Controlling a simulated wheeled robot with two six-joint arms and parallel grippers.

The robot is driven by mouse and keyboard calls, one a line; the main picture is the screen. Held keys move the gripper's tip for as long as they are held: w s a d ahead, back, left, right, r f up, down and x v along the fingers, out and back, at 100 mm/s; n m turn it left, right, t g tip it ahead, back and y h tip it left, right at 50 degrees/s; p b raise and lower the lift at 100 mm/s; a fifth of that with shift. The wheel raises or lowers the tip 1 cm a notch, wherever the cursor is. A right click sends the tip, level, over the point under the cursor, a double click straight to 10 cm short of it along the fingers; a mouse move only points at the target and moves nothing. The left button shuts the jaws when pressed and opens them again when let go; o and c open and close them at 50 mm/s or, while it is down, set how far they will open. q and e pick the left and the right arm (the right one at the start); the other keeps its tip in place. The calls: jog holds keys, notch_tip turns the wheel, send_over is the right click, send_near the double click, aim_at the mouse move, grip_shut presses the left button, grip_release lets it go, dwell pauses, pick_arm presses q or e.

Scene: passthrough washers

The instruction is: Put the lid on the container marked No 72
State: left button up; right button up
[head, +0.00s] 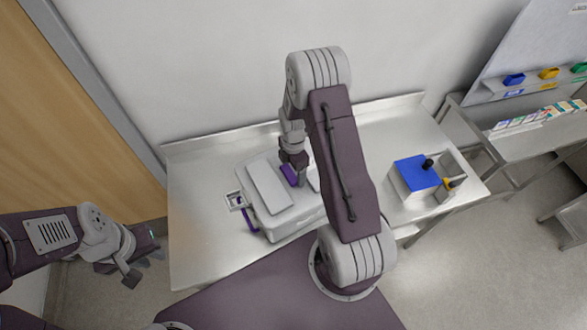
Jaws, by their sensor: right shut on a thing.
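A pale grey box-shaped container (267,223) stands on the steel table, with a light grey panel (269,187) on its top and a purple latch (249,219) on its left side. A small white framed plate (234,199) sits by its left edge; no number is readable. My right gripper (294,174) points down over the container's top and is shut on a purple part (290,175), seemingly a lid handle. The arm hides the container's right side, so I cannot tell how the lid sits. My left gripper (142,259) is open and empty, left of the table.
A blue-topped box (416,173) with a black knob and a yellow-black part stands at the table's right. The steel table (203,240) is bare at its left. A side table (535,135) with small packs is at the far right, below a rack of coloured bins (549,73).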

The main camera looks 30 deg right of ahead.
jog(key=shift+f, duration=0.35)
dwell(0.6)
jog(key=o, duration=2)
jog(key=shift+r+p, duration=2.65)
jog(key=shift+r, duration=0.9)
